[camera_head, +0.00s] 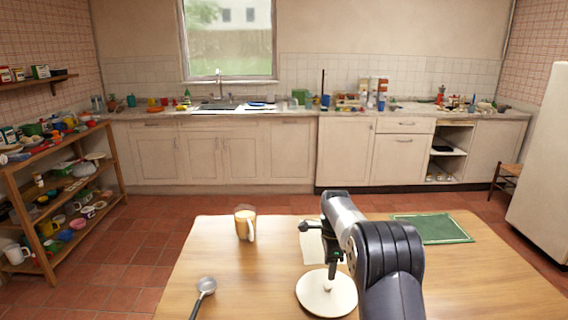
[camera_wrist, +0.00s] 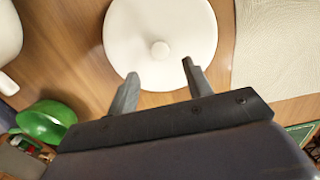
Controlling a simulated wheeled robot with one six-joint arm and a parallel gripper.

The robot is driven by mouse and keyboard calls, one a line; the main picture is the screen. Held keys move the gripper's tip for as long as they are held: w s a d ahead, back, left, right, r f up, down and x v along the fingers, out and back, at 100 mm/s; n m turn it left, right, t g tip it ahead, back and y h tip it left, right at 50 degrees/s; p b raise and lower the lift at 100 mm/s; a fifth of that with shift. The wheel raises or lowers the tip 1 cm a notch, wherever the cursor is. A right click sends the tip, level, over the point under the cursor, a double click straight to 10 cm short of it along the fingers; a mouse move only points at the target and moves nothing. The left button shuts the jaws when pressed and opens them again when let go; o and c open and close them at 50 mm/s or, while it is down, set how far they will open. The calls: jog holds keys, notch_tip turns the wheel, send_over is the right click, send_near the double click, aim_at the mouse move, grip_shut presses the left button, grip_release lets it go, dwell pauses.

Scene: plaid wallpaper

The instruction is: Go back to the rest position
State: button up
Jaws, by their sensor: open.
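My gripper (camera_wrist: 158,88) is open and empty in the wrist view, with its two fingers apart. It hangs over the wooden table (camera_head: 205,262). A round white lid-like disc with a small centre knob (camera_wrist: 160,28) lies just beyond the fingertips in the wrist view. In the head view the same white disc (camera_head: 318,300) lies on the table below my gripper (camera_head: 332,272), partly hidden by my arm. I cannot tell the exact height of the fingers above it.
A mug (camera_head: 245,224) and a ladle (camera_head: 205,288) are on the table's left. A green board (camera_head: 432,229) lies at the right, and a pale mat (camera_wrist: 278,45) is beside the disc. A full shelf (camera_head: 62,190) stands left, a fridge (camera_head: 543,165) right. Floor separates table and counter.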

aim_at(328, 285)
notch_tip(328, 285, down, 7)
jog(key=shift+r, duration=1.6)
